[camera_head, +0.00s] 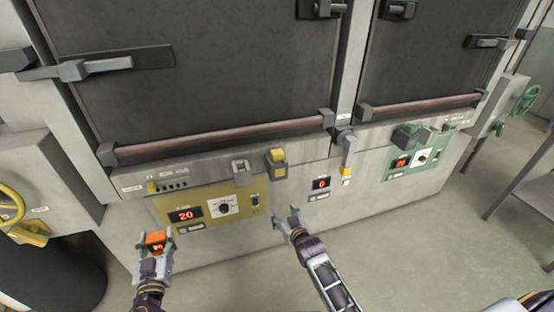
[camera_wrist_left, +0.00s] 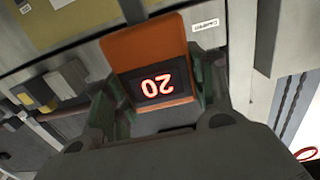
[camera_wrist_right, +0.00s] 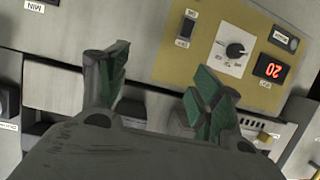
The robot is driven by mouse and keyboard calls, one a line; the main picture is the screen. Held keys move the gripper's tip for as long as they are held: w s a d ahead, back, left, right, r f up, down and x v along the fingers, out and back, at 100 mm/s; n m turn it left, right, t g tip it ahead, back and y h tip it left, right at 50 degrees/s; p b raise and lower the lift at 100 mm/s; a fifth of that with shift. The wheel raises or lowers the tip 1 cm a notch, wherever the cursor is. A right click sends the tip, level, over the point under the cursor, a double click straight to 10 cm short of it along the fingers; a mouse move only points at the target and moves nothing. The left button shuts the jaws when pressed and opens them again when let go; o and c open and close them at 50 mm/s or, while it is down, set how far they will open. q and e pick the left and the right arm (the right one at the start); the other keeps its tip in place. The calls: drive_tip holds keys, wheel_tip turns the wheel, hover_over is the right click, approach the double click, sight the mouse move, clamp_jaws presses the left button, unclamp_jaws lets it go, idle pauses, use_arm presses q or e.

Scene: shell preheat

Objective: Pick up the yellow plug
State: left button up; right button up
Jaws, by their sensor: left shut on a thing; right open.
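The yellow plug (camera_head: 277,156) sits in a grey holder on the front ledge of the oven, right of the yellow control panel. I cannot make it out in the right wrist view. My right gripper (camera_head: 284,222) is open and empty, below the plug and apart from it. Its spread fingers also show in the right wrist view (camera_wrist_right: 158,88), in front of the oven face. My left gripper (camera_head: 154,251) is shut on an orange box (camera_head: 155,241) at the lower left. In the left wrist view the box (camera_wrist_left: 145,50) has a lit display reading 20.
The yellow panel (camera_head: 240,193) has a display reading 20 and a dial. An empty-looking grey socket (camera_head: 240,168) is left of the plug, and a yellow-tipped lever (camera_head: 348,155) is right of it. A green panel (camera_head: 398,170) is further right. The floor in front is clear.

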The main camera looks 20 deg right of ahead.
sight(279, 154)
use_arm(q)
drive_tip(key=shift+w+r+b, duration=0.25)
drive_tip(key=shift+w+b, duration=0.2)
drive_tip(key=shift+b, duration=0.15)
use_arm(e)
wheel_tip(279, 154, up, 21)
drive_tip(key=w+d+t, duration=0.1)
drive_tip(key=t, duration=0.3)
drive_tip(key=shift+w+d+r+m, duration=0.15)
drive_tip(key=shift+d+m, duration=0.25)
use_arm(q)
drive_tip(key=shift+r+p, duration=0.3)
use_arm(e)
drive_tip(key=shift+w+a, duration=0.1)
drive_tip(key=shift+w, duration=3.3)
drive_tip(key=shift+w, duration=0.15)
use_arm(q)
drive_tip(key=shift+r+p, duration=0.3)
use_arm(e)
drive_tip(key=shift+w+a+f, duration=0.15)
drive_tip(key=shift+w, duration=1.1)
drive_tip(key=shift+w+a+f, duration=0.1)
drive_tip(key=shift+w+f, duration=0.05)
drive_tip(key=shift+w, duration=1.05)
drive_tip(key=c, duration=1.2)
